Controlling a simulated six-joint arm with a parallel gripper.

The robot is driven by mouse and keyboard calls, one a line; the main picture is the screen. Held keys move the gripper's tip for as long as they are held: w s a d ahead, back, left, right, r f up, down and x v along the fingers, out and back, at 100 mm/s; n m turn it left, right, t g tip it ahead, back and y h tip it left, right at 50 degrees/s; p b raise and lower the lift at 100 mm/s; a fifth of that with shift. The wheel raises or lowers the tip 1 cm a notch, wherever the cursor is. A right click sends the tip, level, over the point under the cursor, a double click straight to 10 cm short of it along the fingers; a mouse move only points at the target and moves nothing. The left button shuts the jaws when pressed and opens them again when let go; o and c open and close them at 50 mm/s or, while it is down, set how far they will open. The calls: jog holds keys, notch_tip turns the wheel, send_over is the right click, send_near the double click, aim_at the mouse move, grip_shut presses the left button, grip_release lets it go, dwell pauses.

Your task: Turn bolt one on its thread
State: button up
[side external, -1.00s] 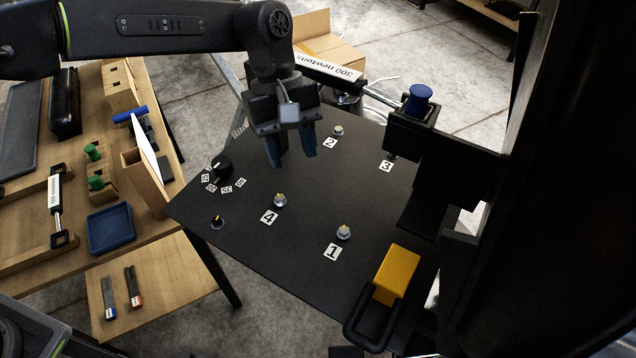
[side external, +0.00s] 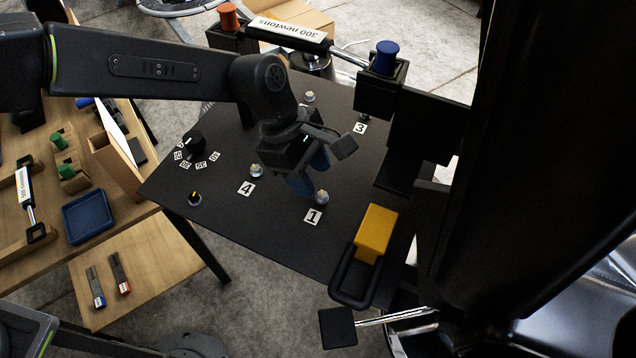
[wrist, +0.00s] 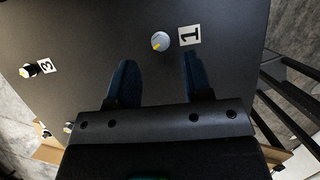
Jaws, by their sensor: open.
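Bolt one (side external: 321,197) is a small grey-white bolt head with a yellow mark, standing on the black plate (side external: 270,235) beside the label "1" (side external: 313,216). In the wrist view bolt one (wrist: 160,41) lies ahead of the fingertips, roughly between their lines, with its label (wrist: 190,39) to its right. My gripper (side external: 308,174) is open and empty, its blue fingers close to bolt one at its upper left in the side view. In the wrist view the two fingers of my gripper (wrist: 157,72) are spread apart. I cannot tell its height above the plate.
Bolt four (side external: 256,171) stands to the left, and bolt three (wrist: 28,70) shows in the wrist view. A black dial (side external: 193,143) sits at the plate's left. A yellow block (side external: 375,232) with a black handle stands at lower right. A blue-capped cylinder (side external: 384,57) stands behind.

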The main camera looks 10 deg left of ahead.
aim_at(323, 196)
jog(key=shift+x, duration=1.85)
jog(key=shift+c, duration=0.4)
grip_shut()
